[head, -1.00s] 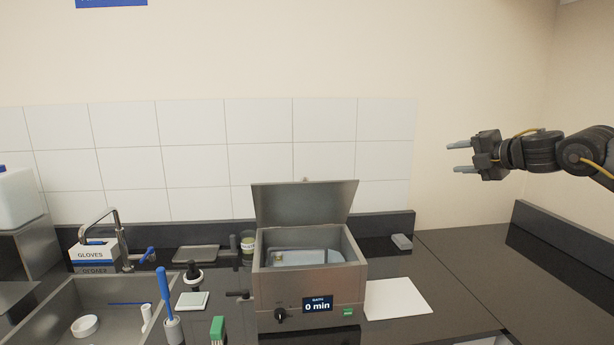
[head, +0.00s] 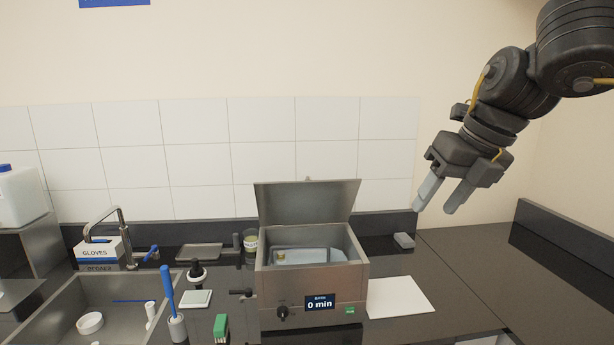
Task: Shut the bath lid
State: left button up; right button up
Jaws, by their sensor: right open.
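The steel bath (head: 311,283) stands on the dark counter, with a display reading "0 min" and a knob on its front. Its lid (head: 307,201) is raised, standing up along the back edge and leaning back. A clear bottle-like item with a yellowish end (head: 308,256) lies inside the bath. My right gripper (head: 434,200) is open and empty, to the right of the lid and apart from it, with its fingers pointing down and to the left. My left gripper is not in view.
A white sheet (head: 400,297) lies right of the bath, and a small grey block (head: 404,240) sits behind it. A sink (head: 110,300), a blue-handled brush (head: 168,290), a green brush (head: 221,327) and a glove box (head: 95,252) are at left. The right counter is clear.

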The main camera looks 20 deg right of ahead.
aim_at(307, 201)
jog(key=i, duration=1.5)
